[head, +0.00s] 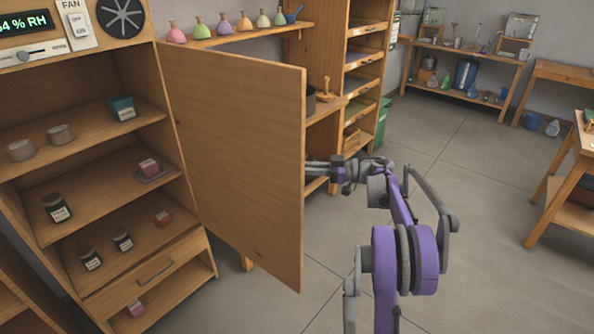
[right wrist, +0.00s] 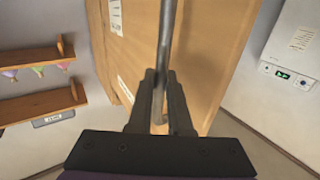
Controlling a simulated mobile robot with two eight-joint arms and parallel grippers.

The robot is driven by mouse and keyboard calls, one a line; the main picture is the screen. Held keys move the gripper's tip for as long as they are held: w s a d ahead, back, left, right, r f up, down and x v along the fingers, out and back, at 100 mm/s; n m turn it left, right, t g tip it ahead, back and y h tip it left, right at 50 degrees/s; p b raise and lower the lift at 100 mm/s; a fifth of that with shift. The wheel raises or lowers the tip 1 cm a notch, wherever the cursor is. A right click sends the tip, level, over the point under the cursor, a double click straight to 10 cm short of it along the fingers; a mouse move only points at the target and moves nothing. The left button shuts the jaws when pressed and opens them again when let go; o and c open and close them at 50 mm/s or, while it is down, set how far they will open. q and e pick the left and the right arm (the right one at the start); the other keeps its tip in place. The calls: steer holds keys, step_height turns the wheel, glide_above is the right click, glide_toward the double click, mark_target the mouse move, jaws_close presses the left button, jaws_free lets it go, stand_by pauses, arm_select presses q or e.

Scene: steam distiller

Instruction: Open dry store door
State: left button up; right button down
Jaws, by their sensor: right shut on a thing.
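The dry store door (head: 240,160) is a wooden panel that stands wide open, swung out from the right side of the cabinet (head: 130,50). My right gripper (head: 312,170) is at the door's outer face, past its free edge; the door hides its fingertips in the head view. In the right wrist view my right gripper (right wrist: 162,100) is shut on the door's grey bar handle (right wrist: 167,40), with a finger on either side of it. The door's wooden face (right wrist: 205,60) shows behind the bar. My left gripper is not in view.
The open cabinet shelves hold dark jars (head: 56,207), metal tins (head: 60,134) and small boxes. A wall shelf (head: 235,33) carries several coloured flasks behind the door. A drawer rack (head: 362,70) stands beyond it. The floor (head: 480,180) to the right is clear.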

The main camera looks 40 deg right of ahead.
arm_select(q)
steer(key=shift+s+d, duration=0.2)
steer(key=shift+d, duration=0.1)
arm_select(e)
steer(key=shift+w+d, duration=0.15)
steer(key=shift+d, duration=0.35)
steer(key=c, duration=0.8)
jaws_free()
steer(key=shift+c, duration=0.2)
steer(key=v, duration=1)
steer(key=shift+s+d, duration=0.2)
steer(key=shift+d, duration=0.15)
